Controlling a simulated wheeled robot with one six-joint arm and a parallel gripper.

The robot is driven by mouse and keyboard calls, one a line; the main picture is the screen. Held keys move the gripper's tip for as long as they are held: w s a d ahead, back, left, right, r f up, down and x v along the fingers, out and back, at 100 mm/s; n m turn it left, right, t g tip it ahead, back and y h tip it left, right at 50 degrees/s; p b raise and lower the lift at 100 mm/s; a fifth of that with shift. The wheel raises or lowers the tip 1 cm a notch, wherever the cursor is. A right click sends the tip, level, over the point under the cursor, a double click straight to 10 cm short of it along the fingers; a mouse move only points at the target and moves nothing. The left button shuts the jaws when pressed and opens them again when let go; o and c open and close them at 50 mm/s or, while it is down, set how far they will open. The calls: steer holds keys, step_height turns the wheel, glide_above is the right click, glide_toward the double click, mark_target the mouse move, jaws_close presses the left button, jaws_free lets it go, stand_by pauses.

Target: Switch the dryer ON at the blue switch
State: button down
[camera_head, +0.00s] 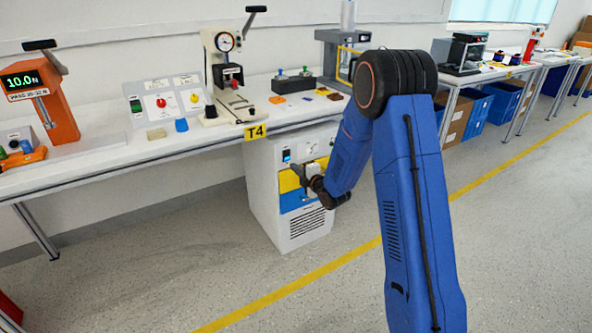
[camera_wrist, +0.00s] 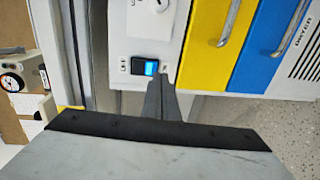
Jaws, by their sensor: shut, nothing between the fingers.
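The dryer (camera_head: 262,195) is a white cabinet under the bench with a yellow drawer, a blue drawer and a dark vent grille. The blue switch (camera_head: 286,155) is a small black rocker with a lit blue part near its upper left. In the wrist view, which is turned sideways, the switch (camera_wrist: 150,67) shows just beyond my fingertips. My gripper (camera_head: 296,172) is shut and empty, close to the dryer front. In the wrist view its fingertips (camera_wrist: 160,82) appear beside the switch's lit end; whether they touch it I cannot tell.
A round white knob (camera_wrist: 158,4) sits on the same panel. Metal handles cross the yellow drawer (camera_wrist: 207,45) and the blue drawer (camera_wrist: 268,40). The bench (camera_head: 150,150) with a T4 tag overhangs the dryer. The floor (camera_head: 160,260) in front is clear.

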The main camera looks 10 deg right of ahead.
steer(key=s+d+f, duration=0.1)
steer(key=s+d, duration=0.2)
steer(key=s, duration=0.6)
steer(key=shift+s+f, duration=0.2)
steer(key=shift+s, duration=0.2)
steer(key=shift+d, duration=0.1)
steer(key=s+d+r+m+g+h, duration=0.3)
steer(key=s+r+m, duration=0.35)
steer(key=s, duration=0.25)
steer(key=s+d+r+m+g+h, duration=0.2)
steer(key=s+r+m, duration=0.3)
steer(key=s+r, duration=0.3)
steer(key=s+r+m+g, duration=0.1)
steer(key=s+m+g, duration=0.2)
steer(key=s, duration=1.2)
steer(key=s+a+r+m+g, duration=0.1)
steer(key=s+m, duration=0.6)
steer(key=s, duration=0.9)
steer(key=shift+s+a+r+g, duration=0.25)
steer(key=shift+r+g, duration=0.15)
steer(key=shift+g, duration=0.5)
